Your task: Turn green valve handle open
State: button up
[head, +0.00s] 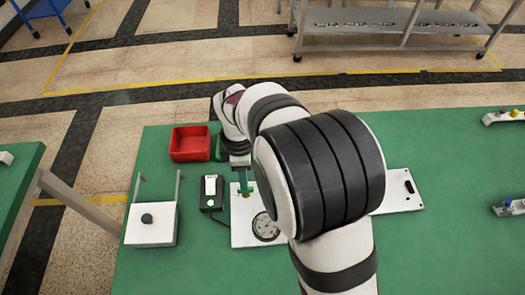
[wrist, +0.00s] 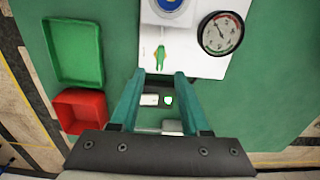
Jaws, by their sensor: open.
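The green valve handle (wrist: 161,56) shows in the wrist view as a small green shape on a white panel (wrist: 190,68). It lies just beyond my fingertips, roughly centred between them. My gripper (wrist: 160,75) has two teal fingers, open and apart, with nothing held between them. In the head view my gripper (head: 243,186) is over the far left part of the white panel (head: 241,240). There the handle is too small and too covered by the fingers to make out clearly. I cannot tell how high the fingertips are above it.
A round gauge (wrist: 221,34) and a blue round part (wrist: 172,8) share the panel. A black box (head: 211,194) stands left of it. A red bin (head: 190,143) and a green bin (wrist: 72,52) are nearby. A white box with a black knob (head: 150,226) stands further left.

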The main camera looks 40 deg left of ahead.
notch_tip(320, 180, down, 6)
jog(key=shift+f, duration=0.2)
jog(key=shift+c, duration=0.3)
grip_shut()
